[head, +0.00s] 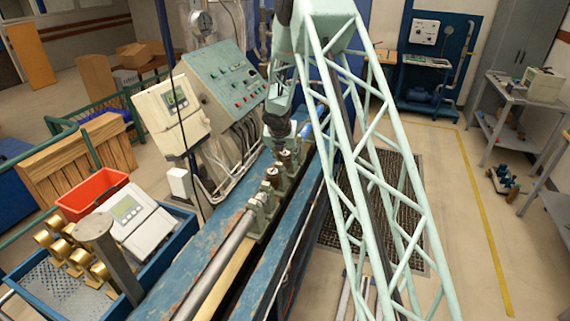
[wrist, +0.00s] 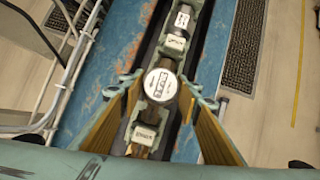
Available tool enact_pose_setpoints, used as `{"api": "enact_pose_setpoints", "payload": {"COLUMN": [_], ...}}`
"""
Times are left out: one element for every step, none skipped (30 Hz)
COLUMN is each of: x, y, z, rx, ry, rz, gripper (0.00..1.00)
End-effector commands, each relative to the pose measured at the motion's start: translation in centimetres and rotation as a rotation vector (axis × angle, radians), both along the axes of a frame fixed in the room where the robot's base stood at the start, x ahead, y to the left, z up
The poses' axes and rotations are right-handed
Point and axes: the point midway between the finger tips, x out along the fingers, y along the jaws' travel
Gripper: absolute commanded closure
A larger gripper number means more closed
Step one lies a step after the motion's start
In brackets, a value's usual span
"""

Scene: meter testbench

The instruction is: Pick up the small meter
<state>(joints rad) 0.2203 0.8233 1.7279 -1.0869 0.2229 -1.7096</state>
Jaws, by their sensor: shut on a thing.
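The small meter (wrist: 160,85) has a round white face and sits between my fingers in the wrist view, in line with the bench's row of fittings. My gripper (wrist: 163,92) is shut on it, one finger on each side. In the head view my gripper (head: 279,134) is over the far part of the bench, pointing down, and I cannot clearly make out the held meter there. I cannot tell whether the meter is lifted off its seat.
Other meters and clamps (head: 272,176) stand along the blue bench (head: 225,238), with a long pipe (head: 215,268) nearer. A control panel (head: 222,88) rises at left of the row. A blue crate (head: 60,295) with brass parts and a red bin (head: 92,192) is at lower left.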

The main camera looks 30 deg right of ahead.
Motion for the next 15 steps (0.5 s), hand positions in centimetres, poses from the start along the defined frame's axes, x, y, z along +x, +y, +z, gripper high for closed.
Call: {"api": "enact_pose_setpoints", "payload": {"x": [0.0,0.0,0.0,0.0,0.0,0.0,0.0,0.0,0.0,0.0,0.0,0.0,0.1,0.1,0.1], "y": [0.0,0.0,0.0,0.0,0.0,0.0,0.0,0.0,0.0,0.0,0.0,0.0,0.0,0.0,0.0], "z": [0.1,0.1,0.1,0.1,0.1,0.1,0.1,0.1,0.2,0.3,0.4,0.5,0.7,0.8,1.1], "rx": [-0.001,-0.001,-0.001,-0.001,-0.001,-0.001,-0.001,-0.001,-0.001,0.000,0.000,0.000,0.000,-0.001,-0.001], "ry": [-0.001,-0.001,-0.001,-0.001,-0.001,-0.001,-0.001,-0.001,-0.001,-0.001,-0.001,-0.001,-0.001,-0.001,-0.002], "rz": [0.000,0.000,0.000,0.000,0.000,0.000,0.000,0.000,0.000,-0.001,-0.001,-0.001,-0.001,0.000,0.000], "gripper": [0.87,0.87,0.87,0.87,0.87,0.87,0.87,0.87,0.87,0.87,0.87,0.87,0.87,0.87,0.87]}}
